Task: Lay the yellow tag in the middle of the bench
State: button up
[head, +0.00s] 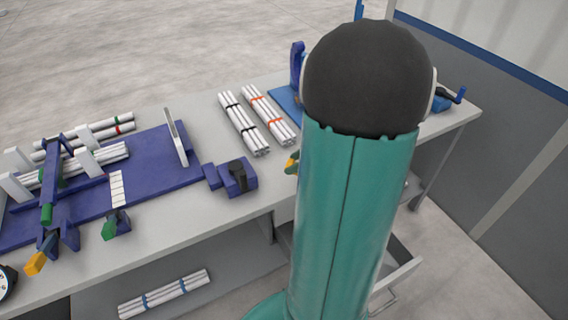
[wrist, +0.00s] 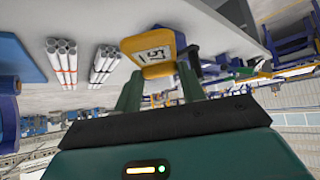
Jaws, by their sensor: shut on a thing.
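The yellow tag (wrist: 153,52) has a white face with dark printed figures in the wrist view. My gripper (wrist: 160,80) is shut on it, with a green finger at each side. In the head view my arm hides most of the gripper, and only a small yellow and green bit shows beside the arm, near the bench's front edge. The grey bench (head: 205,118) runs across the head view. Whether the tag touches the bench cannot be told.
Two bundles of white pipes (head: 243,123) (head: 268,114) lie on the bench. A blue fixture (head: 160,160) holding pipes fills its left part, with a blue clamp block (head: 232,177) at its right. Another pipe bundle (head: 165,294) lies on the lower shelf. An open drawer (head: 398,272) juts out in front.

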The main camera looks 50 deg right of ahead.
jog(key=w+d+f, duration=0.2)
jog(key=w+f, duration=0.1)
jog(key=w+d+f, duration=0.3)
jog(key=w, duration=0.1)
jog(key=w+d+f, duration=0.2)
jog(key=w+f, duration=0.1)
jog(key=shift+w+d+f, duration=0.2)
jog(key=shift+w+d, duration=0.1)
jog(key=shift+w+d+f, duration=0.1)
jog(key=shift+w+f, duration=0.1)
jog(key=shift+f, duration=1.6)
jog(key=shift+f, duration=0.15)
jog(key=o, duration=0.9)
jog(key=shift+o, duration=0.2)
